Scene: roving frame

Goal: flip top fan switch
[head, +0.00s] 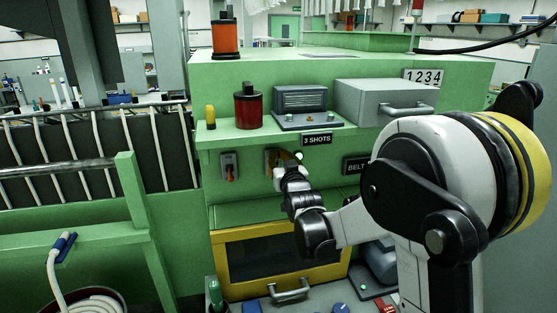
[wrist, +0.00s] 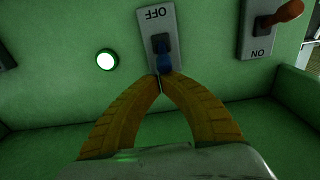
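In the wrist view, a grey switch plate marked OFF, upside down, carries a blue lever (wrist: 164,60). A second grey plate at the upper right, marked NO or ON upside down, carries an orange-brown lever (wrist: 289,12). That orange lever also shows in the head view (head: 229,173). No fan label is readable, so I cannot tell which switch is the fan's. My gripper (wrist: 160,79) has its yellow fingertips together at the end of the blue lever; contact is unclear. In the head view my gripper (head: 284,157) covers most of the blue-lever switch.
A round lit button (wrist: 107,61) sits beside the OFF plate. Above the switches, a green shelf holds a red canister (head: 247,107), a grey control box (head: 300,100) and a grey drawer (head: 372,99). Below is a yellow-framed dark window (head: 275,254).

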